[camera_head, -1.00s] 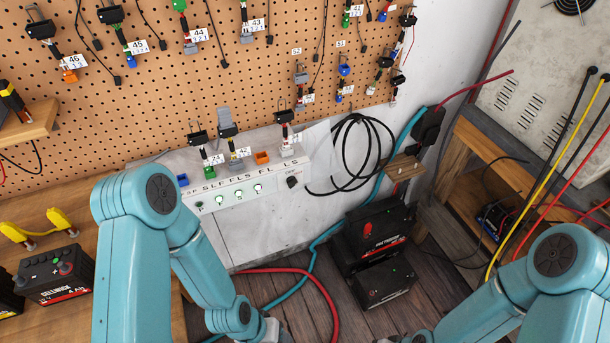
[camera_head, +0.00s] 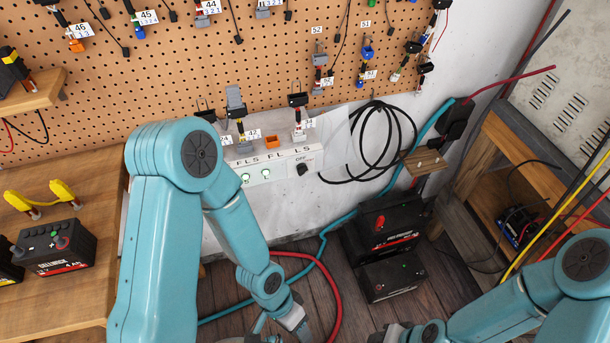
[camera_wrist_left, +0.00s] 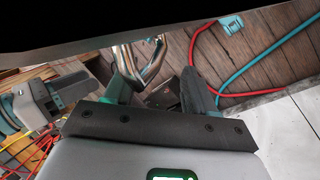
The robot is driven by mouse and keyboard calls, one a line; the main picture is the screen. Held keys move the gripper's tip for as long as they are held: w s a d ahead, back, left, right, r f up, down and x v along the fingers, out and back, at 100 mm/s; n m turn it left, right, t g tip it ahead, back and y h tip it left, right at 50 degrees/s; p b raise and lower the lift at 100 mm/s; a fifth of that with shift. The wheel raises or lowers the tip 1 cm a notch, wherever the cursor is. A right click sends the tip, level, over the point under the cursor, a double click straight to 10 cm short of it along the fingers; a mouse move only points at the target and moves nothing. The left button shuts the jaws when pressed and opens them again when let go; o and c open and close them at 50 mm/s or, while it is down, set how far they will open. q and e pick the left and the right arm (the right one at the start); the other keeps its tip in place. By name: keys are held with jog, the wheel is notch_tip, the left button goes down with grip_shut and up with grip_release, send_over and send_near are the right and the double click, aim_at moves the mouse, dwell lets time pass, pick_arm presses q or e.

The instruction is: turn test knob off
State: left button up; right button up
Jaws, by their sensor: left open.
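The test panel (camera_head: 275,172) is a white box against the wall below the pegboard, with green lights and printed letters on its front. A small black knob (camera_head: 303,169) sits at its right end, with a label above it that seems to read OFF. I cannot make out where the knob points. My left arm stands in front of the panel's left part and hides it. Its gripper is low at the bottom of the head view, well below the knob. In the left wrist view my left gripper (camera_wrist_left: 155,92) is open, with nothing between its fingers.
A black cable coil (camera_head: 385,145) hangs right of the panel. Two stacked black batteries (camera_head: 390,250) stand on the floor. Red and teal hoses cross the floor near my left gripper. A wooden bench (camera_head: 60,290) with a battery (camera_head: 52,250) is at left.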

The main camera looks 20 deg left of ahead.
pick_arm(q)
jog(key=s+a+r+m+g+y+b, duration=0.1)
jog(key=s+a+r+m+y+b, duration=0.2)
jog(key=m, duration=0.5)
jog(key=m+t+y+b, duration=0.3)
jog(key=m+t+y, duration=0.4)
jog(key=m+t, duration=0.75)
send_near(302, 171)
jog(key=shift+n+t, duration=0.85)
jog(key=x, duration=0.5)
jog(key=f+x, duration=0.1)
jog(key=x, duration=0.2)
jog(key=shift+s+a, duration=0.15)
jog(key=shift+s, duration=0.15)
jog(key=shift+f, duration=0.1)
